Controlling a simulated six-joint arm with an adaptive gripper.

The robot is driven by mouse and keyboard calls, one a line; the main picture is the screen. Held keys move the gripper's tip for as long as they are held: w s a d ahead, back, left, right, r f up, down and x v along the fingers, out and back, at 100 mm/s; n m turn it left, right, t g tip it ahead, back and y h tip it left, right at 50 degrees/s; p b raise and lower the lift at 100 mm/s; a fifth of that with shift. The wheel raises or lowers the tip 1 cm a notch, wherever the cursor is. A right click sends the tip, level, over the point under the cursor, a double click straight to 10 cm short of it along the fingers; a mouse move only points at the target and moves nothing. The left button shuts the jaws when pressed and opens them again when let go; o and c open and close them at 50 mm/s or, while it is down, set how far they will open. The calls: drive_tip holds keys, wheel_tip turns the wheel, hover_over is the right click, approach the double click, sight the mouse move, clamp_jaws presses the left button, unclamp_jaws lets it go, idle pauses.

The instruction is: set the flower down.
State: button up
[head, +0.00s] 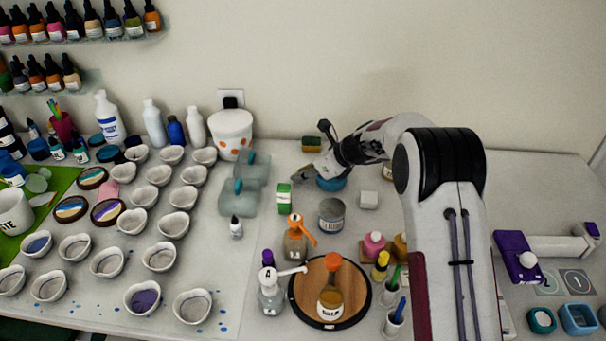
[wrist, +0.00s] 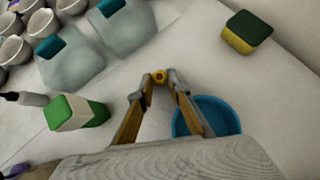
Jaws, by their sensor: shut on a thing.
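The flower (wrist: 160,77) shows in the wrist view as a small yellow thing with a dark centre, pinched between the fingertips. My gripper (wrist: 159,80) is shut on it. In the head view my gripper (head: 306,173) is toward the back of the table; the flower is too small to make out there. A blue bowl (head: 331,184) lies below my gripper in the head view. In the wrist view the blue bowl (wrist: 224,112) is just right of the fingers and partly hidden by the right finger.
A green and white box (wrist: 82,112) stands left of the fingers, and a green and yellow sponge (wrist: 247,34) lies beyond to the right. A grey can (head: 332,217) and a white block (head: 369,200) stand nearby. The table around the fingertips looks clear.

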drive_tip(key=shift+f, duration=0.2)
drive_tip(key=o, duration=0.7)
drive_tip(key=shift+r, duration=0.1)
drive_tip(key=shift+r, duration=0.1)
drive_tip(key=shift+v, duration=6)
